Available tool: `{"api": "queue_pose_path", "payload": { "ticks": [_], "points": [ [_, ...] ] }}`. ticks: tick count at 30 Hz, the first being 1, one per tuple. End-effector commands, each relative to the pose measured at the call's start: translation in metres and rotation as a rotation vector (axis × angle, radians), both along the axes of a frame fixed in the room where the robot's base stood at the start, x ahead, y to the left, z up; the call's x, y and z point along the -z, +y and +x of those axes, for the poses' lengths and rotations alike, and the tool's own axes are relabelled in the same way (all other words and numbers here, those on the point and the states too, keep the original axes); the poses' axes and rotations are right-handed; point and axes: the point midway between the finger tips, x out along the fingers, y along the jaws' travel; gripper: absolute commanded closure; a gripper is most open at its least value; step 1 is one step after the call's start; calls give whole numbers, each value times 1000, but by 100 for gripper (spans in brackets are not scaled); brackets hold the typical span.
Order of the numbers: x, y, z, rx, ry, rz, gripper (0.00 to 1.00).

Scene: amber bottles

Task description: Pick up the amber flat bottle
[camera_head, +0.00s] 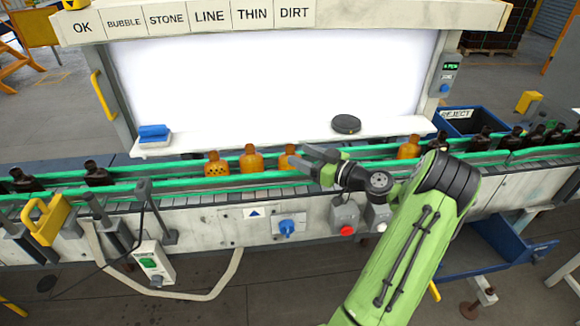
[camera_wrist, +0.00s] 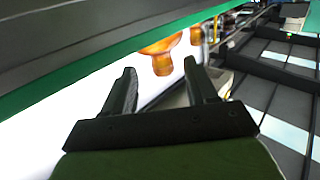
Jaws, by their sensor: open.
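Several amber bottles stand between the green rails of the conveyor in the head view. One with dark spots (camera_head: 216,166) is at the left, a broad-shouldered one (camera_head: 251,160) is beside it, and a third (camera_head: 288,158) is partly hidden by my gripper (camera_head: 299,156). Another amber bottle (camera_head: 409,148) stands apart, right of my gripper. I cannot tell for sure which one is the flat bottle. My gripper is open and empty, fingers pointing left. In the wrist view, an amber bottle (camera_wrist: 160,52) shows beyond the fingertips, with its lower part cut off by the green rail.
Green rails (camera_head: 200,187) run along both sides of the belt. Dark bottles stand at the left (camera_head: 97,175) and right (camera_head: 480,140). A bright panel with a shelf (camera_head: 250,140) rises behind, holding a blue block (camera_head: 154,132) and a dark disc (camera_head: 346,123).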

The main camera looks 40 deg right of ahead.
Motion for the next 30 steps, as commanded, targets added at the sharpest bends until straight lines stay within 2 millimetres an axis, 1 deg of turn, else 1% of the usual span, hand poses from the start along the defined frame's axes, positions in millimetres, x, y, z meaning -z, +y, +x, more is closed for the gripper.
{"api": "queue_pose_path", "payload": {
  "ticks": [3, 6, 9, 14, 15, 17, 24, 26, 30],
  "points": [
    [-2, 7, 23, -6, -2, 3, 43],
    [0, 10, 40, -4, -1, 2, 43],
    [1, 11, 47, -1, -1, 1, 43],
    [2, 10, 47, -1, -1, 1, 43],
    [2, 10, 47, -1, -1, 2, 46],
    [2, 10, 46, -1, -1, 1, 55],
    [2, 11, 46, -1, -1, 1, 92],
    [2, 11, 46, -1, -1, 2, 100],
    [1, 11, 46, -1, -2, 1, 100]
  ]
}}
